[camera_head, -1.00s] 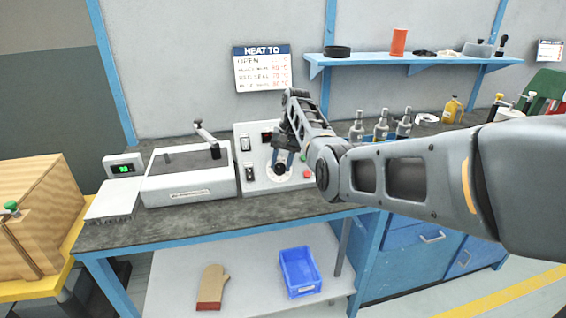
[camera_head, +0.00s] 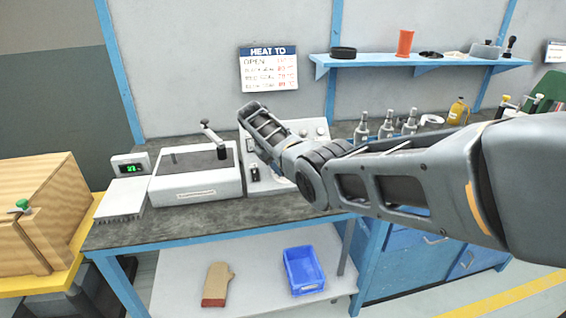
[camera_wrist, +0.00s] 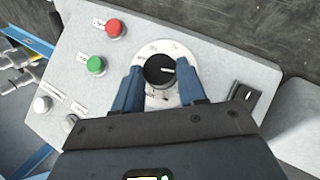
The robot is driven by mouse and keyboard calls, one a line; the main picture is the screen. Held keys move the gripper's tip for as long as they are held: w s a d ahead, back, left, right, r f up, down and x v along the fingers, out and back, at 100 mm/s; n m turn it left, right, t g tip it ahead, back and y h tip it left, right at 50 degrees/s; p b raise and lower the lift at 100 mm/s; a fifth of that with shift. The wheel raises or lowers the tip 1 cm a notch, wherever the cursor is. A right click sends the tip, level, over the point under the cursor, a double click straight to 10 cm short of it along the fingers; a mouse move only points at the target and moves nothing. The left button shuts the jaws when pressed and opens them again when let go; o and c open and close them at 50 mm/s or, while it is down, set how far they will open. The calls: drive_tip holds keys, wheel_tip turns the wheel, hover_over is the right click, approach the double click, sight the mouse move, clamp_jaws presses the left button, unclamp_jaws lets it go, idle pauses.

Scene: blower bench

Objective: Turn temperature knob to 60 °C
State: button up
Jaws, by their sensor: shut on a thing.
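The temperature knob (camera_wrist: 158,72) is a round black knob with a white pointer mark on a pale dial plate (camera_wrist: 161,46) in the wrist view. The pointer lies toward the right of the picture. The dial's small numbers are too blurred to read surely. My gripper (camera_wrist: 160,80) has its two blue fingers on either side of the knob, shut on it. In the head view my arm hides the knob and fingers. The grey control panel (camera_head: 312,126) shows partly behind my arm.
The wrist view shows a red button (camera_wrist: 115,28), a green button (camera_wrist: 97,65) and a black switch (camera_wrist: 246,96). The head view shows a lidded white box (camera_head: 195,184), a small green-digit display (camera_head: 130,168) and a "HEAT TO" sign (camera_head: 269,70).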

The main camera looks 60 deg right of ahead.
drive_tip(key=n+h, duration=0.1)
drive_tip(key=n+h+p, duration=0.1)
drive_tip(key=n, duration=0.1)
drive_tip(key=n+h+p, duration=0.1)
drive_tip(key=h, duration=0.1)
drive_tip(key=shift+s+a+f+n+g, duration=0.1)
drive_tip(key=shift+a+f+n+g, duration=0.2)
drive_tip(key=shift+a+f+g, duration=0.1)
idle(0.4)
drive_tip(key=o, duration=1.1)
drive_tip(key=shift+c, duration=0.2)
drive_tip(key=v, duration=0.7)
drive_tip(key=shift+a+r, duration=0.25)
drive_tip(key=shift+a, duration=0.05)
drive_tip(key=shift+w, duration=0.2)
